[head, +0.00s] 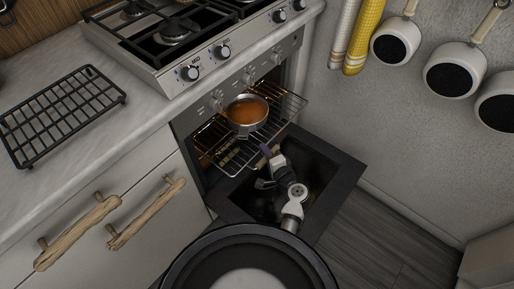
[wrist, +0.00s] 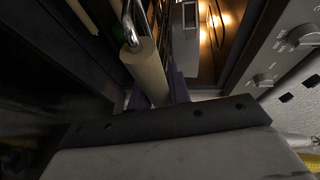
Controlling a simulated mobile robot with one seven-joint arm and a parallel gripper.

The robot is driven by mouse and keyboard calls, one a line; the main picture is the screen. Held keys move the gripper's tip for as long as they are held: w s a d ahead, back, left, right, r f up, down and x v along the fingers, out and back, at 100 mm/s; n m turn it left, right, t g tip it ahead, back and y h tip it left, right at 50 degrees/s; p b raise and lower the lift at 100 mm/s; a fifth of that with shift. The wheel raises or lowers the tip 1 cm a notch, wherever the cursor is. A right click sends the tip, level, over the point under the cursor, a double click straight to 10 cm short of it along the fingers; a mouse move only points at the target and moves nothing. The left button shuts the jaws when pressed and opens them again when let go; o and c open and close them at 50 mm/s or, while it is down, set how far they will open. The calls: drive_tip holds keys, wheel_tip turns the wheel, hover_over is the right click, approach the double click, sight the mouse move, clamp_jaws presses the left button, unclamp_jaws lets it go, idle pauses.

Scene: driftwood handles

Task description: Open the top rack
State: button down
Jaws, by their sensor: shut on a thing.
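The top rack (head: 240,158) is a shiny wire rack. It sticks out of the lit oven above the lowered door (head: 334,167), and it bears a round metal pan (head: 247,113) of orange-brown liquid. My gripper (head: 267,152) is at the rack's front edge in the head view. In the wrist view a pale beige, rounded handle (wrist: 148,73) on a bent metal rod lies between my purple-tinted fingers (wrist: 162,92). My gripper is shut on this handle. The fingertips are partly hidden by the handle and the gripper body.
The stove (head: 205,35) with black grates and knobs stands above the oven. A black wire rack (head: 62,112) lies on the counter at left. Drawers with driftwood handles (head: 77,232) are below. Pans (head: 455,70) hang on the right wall. The dark floor (head: 375,225) right of the door is clear.

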drive_tip(key=s+d+b, duration=0.1)
drive_tip(key=s+d, duration=0.8)
drive_tip(key=shift+b, duration=0.35)
drive_tip(key=shift+s+d, duration=0.1)
drive_tip(key=c, duration=1.3)
unclamp_jaws()
